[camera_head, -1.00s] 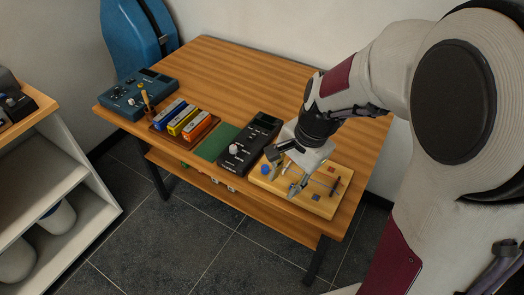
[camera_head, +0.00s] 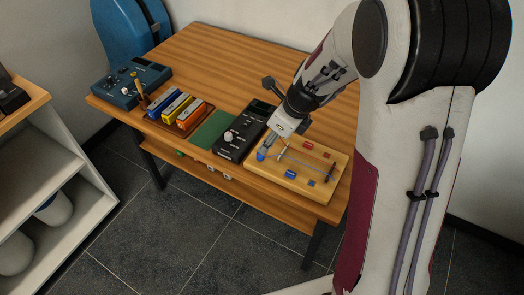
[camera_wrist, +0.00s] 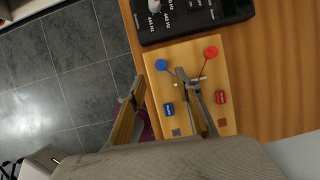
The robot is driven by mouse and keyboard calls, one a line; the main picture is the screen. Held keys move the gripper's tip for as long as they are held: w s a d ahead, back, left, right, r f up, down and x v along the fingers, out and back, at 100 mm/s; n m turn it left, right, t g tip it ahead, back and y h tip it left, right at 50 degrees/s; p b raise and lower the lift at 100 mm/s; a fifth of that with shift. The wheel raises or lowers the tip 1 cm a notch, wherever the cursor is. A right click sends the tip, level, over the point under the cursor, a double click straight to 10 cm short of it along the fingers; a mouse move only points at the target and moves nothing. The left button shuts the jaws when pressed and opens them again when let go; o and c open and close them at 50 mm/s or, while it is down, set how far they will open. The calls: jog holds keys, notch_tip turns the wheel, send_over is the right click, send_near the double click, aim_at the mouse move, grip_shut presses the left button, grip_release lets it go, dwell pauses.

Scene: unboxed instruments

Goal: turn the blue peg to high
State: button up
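The blue peg (camera_wrist: 162,65) is a round blue knob on a pale wooden board (camera_wrist: 190,55), near its end beside the black instrument. In the head view, the peg (camera_head: 261,155) is at the board's front left, partly covered by my gripper (camera_head: 267,146). In the wrist view, my gripper (camera_wrist: 160,82) has its fingers apart, and the peg shows between and just beyond the tips. I cannot tell whether either finger touches it. A red peg (camera_wrist: 211,52) stands to the right, outside the fingers. A blue block (camera_wrist: 169,108) and a red block (camera_wrist: 222,97) are also on the board.
The black instrument (camera_head: 236,139) with a pale knob stands close to the board's left. Further left are a green mat (camera_head: 212,130), colored boxes (camera_head: 180,107) in a tray and a blue instrument (camera_head: 131,82). The table's back (camera_head: 215,50) is clear.

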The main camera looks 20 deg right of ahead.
aim_at(260, 156)
jog(key=shift+m, duration=0.5)
jog(key=shift+x, duration=3.9)
jog(key=shift+d, duration=0.1)
grip_shut()
